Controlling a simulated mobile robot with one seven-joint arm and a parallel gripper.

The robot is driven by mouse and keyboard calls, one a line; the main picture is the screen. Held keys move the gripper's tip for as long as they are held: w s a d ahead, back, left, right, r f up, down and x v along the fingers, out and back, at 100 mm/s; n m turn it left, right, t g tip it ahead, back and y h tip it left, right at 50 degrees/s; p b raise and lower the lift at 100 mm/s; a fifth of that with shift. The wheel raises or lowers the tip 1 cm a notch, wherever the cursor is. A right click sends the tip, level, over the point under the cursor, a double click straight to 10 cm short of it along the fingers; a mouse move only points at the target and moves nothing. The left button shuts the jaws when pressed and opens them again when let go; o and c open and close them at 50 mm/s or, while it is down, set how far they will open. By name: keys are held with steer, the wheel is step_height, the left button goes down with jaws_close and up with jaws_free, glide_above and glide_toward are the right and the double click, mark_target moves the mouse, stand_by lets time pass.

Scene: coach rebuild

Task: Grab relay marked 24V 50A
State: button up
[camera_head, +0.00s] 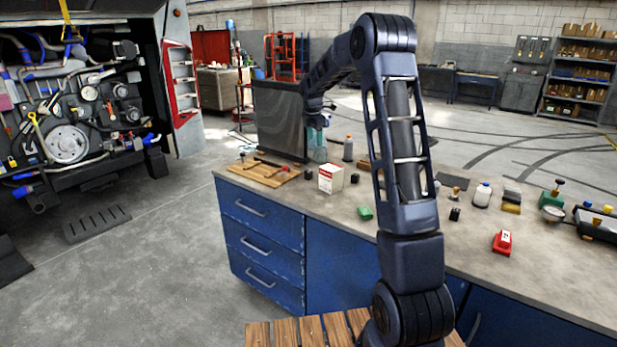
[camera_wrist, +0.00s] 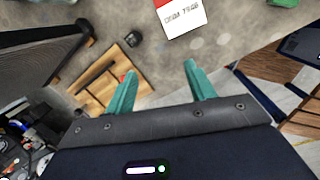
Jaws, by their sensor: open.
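Several small black blocks that look like relays stand on the grey workbench; no marking on them is legible, so I cannot tell which is 24V 50A. One black block (camera_head: 308,174) sits between the wooden board and the white-and-red box, and it seems to be the block (camera_wrist: 132,39) in the wrist view. Another block (camera_head: 355,178) is just right of the box, and a third (camera_head: 455,214) is farther right. My gripper (camera_wrist: 160,70) is open and empty, teal fingers apart, above the bench's far left part; it touches no block.
The workbench (camera_head: 400,240) carries a wooden board (camera_head: 263,173) with tools, a white-and-red box (camera_head: 331,178), a green block (camera_head: 365,213), a grey bottle (camera_head: 348,148) and a red item (camera_head: 502,242). A dark panel (camera_head: 283,120) stands at the far left edge. My arm hides the bench middle.

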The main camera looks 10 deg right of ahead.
mark_target(308, 171)
steer(key=shift+w+a+f+n+g, duration=0.15)
steer(key=shift+w+f+n, duration=0.7)
steer(key=shift+w+f, duration=1.9)
steer(key=shift+w+a+f+n+g, duration=0.15)
steer(key=shift+w+f+n, duration=0.8)
steer(key=shift+f, duration=3.65)
steer(key=shift+w+a+f+n, duration=0.15)
steer(key=shift+w+f+n, duration=0.65)
steer(key=shift+w+f, duration=1.95)
steer(key=shift+s+f, duration=0.85)
steer(key=shift+s, duration=0.05)
steer(key=c, duration=1.1)
steer(key=shift+o, duration=0.2)
steer(key=shift+r, duration=0.1)
